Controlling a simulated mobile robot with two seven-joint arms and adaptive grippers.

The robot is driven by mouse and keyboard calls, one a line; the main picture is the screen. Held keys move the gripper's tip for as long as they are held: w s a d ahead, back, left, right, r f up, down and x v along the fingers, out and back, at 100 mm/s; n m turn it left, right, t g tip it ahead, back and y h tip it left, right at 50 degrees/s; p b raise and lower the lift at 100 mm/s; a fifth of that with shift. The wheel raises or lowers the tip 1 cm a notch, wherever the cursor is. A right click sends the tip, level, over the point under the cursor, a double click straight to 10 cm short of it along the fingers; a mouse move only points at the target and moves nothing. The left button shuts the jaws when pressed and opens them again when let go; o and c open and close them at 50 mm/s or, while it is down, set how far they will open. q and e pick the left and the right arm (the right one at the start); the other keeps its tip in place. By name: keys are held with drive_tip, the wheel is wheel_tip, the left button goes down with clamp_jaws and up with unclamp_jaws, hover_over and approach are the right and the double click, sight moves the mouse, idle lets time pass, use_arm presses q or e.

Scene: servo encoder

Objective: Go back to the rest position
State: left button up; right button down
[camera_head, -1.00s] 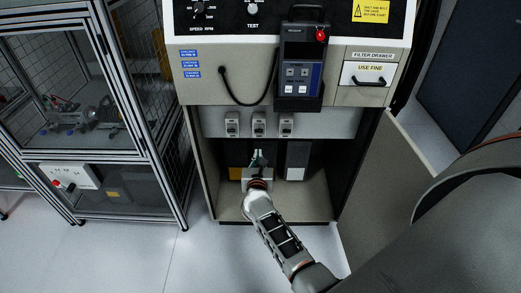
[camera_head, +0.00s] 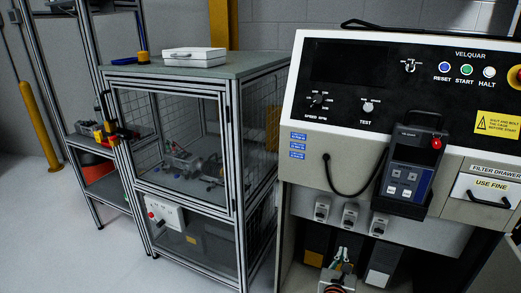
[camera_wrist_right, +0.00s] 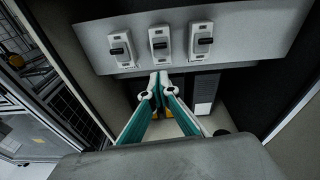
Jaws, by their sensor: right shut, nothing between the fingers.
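My right gripper (camera_head: 343,254) shows at the bottom of the head view, inside the open lower bay of the control cabinet (camera_head: 316,165). In the right wrist view its two teal fingers (camera_wrist_right: 159,80) meet at the tips, shut with nothing between them. The fingers point into the bay, below a row of three switches (camera_wrist_right: 159,45). The same switches (camera_head: 350,215) sit just above the gripper in the head view. Most of my right arm is outside the head view. My left gripper is not in view.
The bay's side walls are close. A handheld pendant (camera_head: 407,168) hangs on the cabinet front. A caged bench (camera_head: 190,165) stands left. Open floor (camera_head: 50,225) lies farther left.

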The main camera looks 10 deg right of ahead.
drive_tip(key=s+a+f+n+t+y, duration=0.1)
drive_tip(key=s+a+n+y, duration=0.45)
drive_tip(key=n, duration=0.85)
drive_tip(key=s+a+f+n+t+y, duration=0.15)
drive_tip(key=s+a+n+y, duration=0.45)
drive_tip(key=n, duration=0.8)
drive_tip(key=s+a+f+n+g, duration=0.1)
drive_tip(key=s+f+n+g, duration=0.2)
drive_tip(key=s+n, duration=0.5)
drive_tip(key=s+a+f+n+g, duration=0.1)
drive_tip(key=s+f+n+g, duration=0.2)
drive_tip(key=s+n, duration=0.6)
wheel_tip(320, 180, down, 2)
drive_tip(key=shift+s+a+f+h+p, duration=0.1)
drive_tip(key=shift+s+a+h+p, duration=0.25)
drive_tip(key=shift+s+h, duration=0.15)
drive_tip(key=shift+s, duration=0.15)
